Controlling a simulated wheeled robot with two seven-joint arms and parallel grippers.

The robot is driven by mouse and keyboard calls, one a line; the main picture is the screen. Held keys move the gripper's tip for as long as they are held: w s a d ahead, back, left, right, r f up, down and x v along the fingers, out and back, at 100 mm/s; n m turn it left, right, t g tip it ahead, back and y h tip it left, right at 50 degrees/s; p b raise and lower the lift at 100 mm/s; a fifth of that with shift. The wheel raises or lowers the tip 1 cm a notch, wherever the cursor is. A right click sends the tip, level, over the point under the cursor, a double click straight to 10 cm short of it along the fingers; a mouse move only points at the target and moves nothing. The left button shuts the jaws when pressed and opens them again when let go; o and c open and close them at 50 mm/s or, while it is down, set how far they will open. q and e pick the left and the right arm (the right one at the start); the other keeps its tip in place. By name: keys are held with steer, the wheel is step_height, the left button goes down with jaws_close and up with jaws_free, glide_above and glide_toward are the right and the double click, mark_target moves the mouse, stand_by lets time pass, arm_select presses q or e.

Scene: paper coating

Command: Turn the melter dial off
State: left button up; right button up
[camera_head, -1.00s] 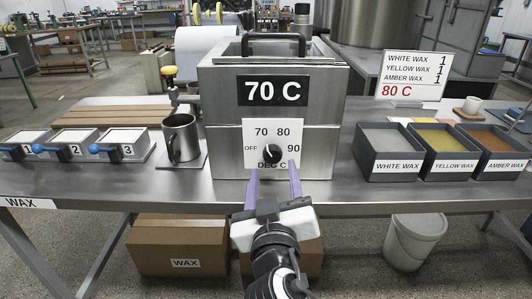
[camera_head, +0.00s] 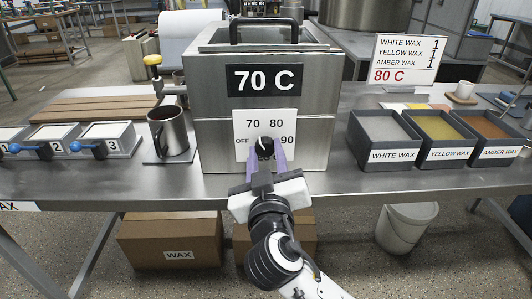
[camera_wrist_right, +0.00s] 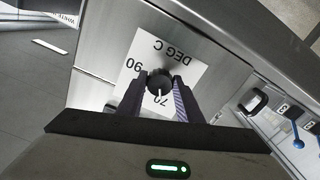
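The melter (camera_head: 215,140) is a steel box on the table with a 70 C display. Its black dial (camera_head: 265,147) sits on a white plate marked OFF, 70, 80 and 90. The dial's white pointer is turned toward 70; the dial also shows in the right wrist view (camera_wrist_right: 160,82). My right gripper (camera_head: 265,155) has its purple fingers on either side of the dial. In the right wrist view the fingers (camera_wrist_right: 160,88) appear to touch its sides. They partly cover the plate, including part of the lower lettering. My left gripper is not in view.
A metal mug (camera_head: 170,133) stands left of the melter, near blue-handled moulds (camera_head: 108,140). White, yellow and amber wax bins (camera_head: 385,155) stand to the right. A sign (camera_head: 403,60) behind them reads 80 C. The table front beside the melter is clear.

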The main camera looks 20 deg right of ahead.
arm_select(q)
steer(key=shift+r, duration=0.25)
